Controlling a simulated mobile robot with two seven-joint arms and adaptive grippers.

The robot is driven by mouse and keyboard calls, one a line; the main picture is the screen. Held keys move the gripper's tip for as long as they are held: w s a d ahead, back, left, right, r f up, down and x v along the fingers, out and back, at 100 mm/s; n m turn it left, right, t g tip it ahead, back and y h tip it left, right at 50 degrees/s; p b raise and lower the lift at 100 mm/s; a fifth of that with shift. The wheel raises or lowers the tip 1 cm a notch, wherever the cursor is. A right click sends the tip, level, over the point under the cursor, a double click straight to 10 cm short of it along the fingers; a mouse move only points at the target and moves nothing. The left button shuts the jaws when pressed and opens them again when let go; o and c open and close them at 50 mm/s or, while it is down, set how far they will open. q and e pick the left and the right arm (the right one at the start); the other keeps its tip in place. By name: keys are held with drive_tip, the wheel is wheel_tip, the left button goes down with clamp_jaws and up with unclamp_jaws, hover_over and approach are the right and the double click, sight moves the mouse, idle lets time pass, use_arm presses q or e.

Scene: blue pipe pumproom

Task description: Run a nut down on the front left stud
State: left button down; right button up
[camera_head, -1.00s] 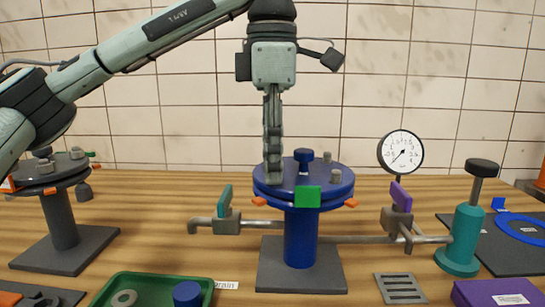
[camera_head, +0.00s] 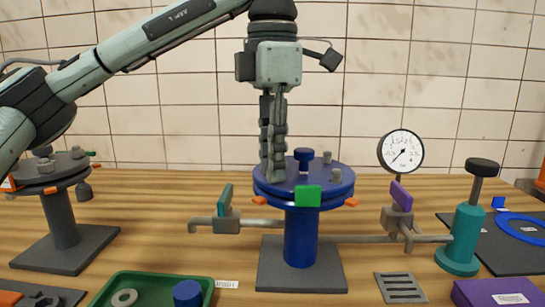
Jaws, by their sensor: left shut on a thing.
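The blue round flange (camera_head: 305,195) stands on a blue post, with a green tag (camera_head: 307,196) on its front rim. My left gripper (camera_head: 273,175) points straight down over the flange's front left, its fingertips at the level of the top plate. It is shut on a nut, which the fingers hide almost fully. The front left stud is hidden there too, so I cannot tell how far down the nut sits. Grey studs or nuts show at the front right (camera_head: 334,175) and back right (camera_head: 327,157). My right gripper is not in view.
A blue knob (camera_head: 304,158) rises from the flange's middle. A teal-handled valve (camera_head: 225,203), a purple-handled valve (camera_head: 400,200) and a gauge (camera_head: 401,151) flank it. A green tray (camera_head: 135,281) in front holds a ring and a blue cylinder. A dark flange stand (camera_head: 62,215) is at left.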

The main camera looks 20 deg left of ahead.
use_arm(q)
drive_tip(key=shift+m, duration=1)
drive_tip(key=c, duration=1.8)
unclamp_jaws()
drive_tip(key=shift+m, duration=0.7)
drive_tip(key=shift+c, duration=0.2)
drive_tip(key=o, duration=0.5)
drive_tip(key=shift+o, duration=0.2)
drive_tip(key=shift+r, duration=2.5)
drive_tip(key=shift+f, duration=0.1)
